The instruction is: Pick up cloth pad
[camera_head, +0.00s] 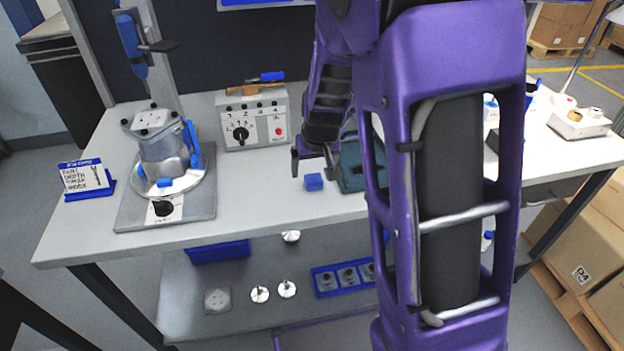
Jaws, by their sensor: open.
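A small blue block-like piece (313,182) lies on the grey bench top, just below and in front of my gripper. It is the likeliest cloth pad, but its material is too small to tell. My gripper (313,163) is low over the bench, open, with nothing seen between its fingers. It appears apart from the blue piece, though the exact height gap cannot be told. My purple arm hides much of the bench to the right of it.
A dark teal bin (352,176) stands close right of my gripper, partly hidden by my arm. A control box (252,120) stands behind to the left. A round metal fixture (165,160) and a sign (87,177) are further left. The front bench strip is clear.

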